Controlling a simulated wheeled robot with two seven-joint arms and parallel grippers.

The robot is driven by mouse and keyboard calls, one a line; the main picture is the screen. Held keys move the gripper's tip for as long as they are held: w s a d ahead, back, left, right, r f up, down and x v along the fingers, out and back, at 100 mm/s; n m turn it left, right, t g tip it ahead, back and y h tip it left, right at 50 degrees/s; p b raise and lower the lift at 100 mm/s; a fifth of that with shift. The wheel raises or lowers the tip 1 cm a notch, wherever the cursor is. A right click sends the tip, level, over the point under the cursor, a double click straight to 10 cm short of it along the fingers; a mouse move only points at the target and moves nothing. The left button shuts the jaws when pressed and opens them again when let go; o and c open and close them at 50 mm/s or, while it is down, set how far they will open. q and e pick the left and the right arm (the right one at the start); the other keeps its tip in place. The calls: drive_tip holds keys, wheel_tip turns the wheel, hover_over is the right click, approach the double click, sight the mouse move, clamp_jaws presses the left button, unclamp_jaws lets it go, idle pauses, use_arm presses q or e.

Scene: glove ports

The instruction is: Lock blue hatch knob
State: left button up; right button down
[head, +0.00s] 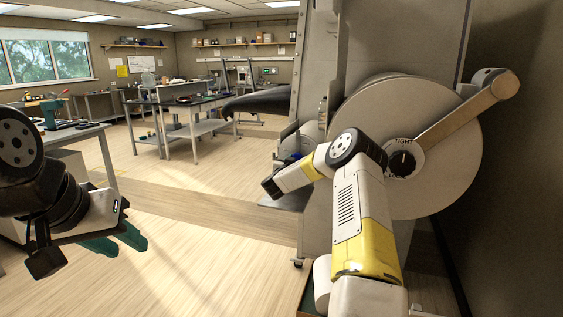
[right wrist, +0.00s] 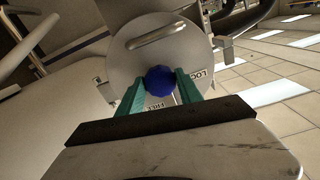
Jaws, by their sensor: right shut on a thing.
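The blue hatch knob (right wrist: 160,80) shows in the right wrist view, near the middle of a round pale hatch (right wrist: 128,58) with a bar handle (right wrist: 156,34). My right gripper (right wrist: 163,84) has its teal fingers on both sides of the knob, shut on it. Part of the word LOCK (right wrist: 202,77) shows right of the knob, and FREE (right wrist: 141,109) shows below it, partly hidden by the fingers. No pointer on the knob is clear. In the head view my right arm hides most of this hatch. My left gripper (head: 123,241) is empty and open at lower left, far from the hatch.
A large round cover (head: 445,160) with a long lever (head: 455,112) and a black knob (head: 403,163) marked TIGHT is right of my right arm. A wall closes the right side. Workbenches (head: 200,101) stand behind on the left; the wooden floor (head: 195,220) between is clear.

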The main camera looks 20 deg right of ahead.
drive_tip(key=shift+a+n, duration=0.1)
drive_tip(key=shift+n, duration=0.2)
drive_tip(key=n, duration=1.6)
drive_tip(key=shift+r+n, duration=0.1)
drive_tip(key=shift+n, duration=0.3)
idle(0.4)
drive_tip(key=c, duration=0.8)
unclamp_jaws()
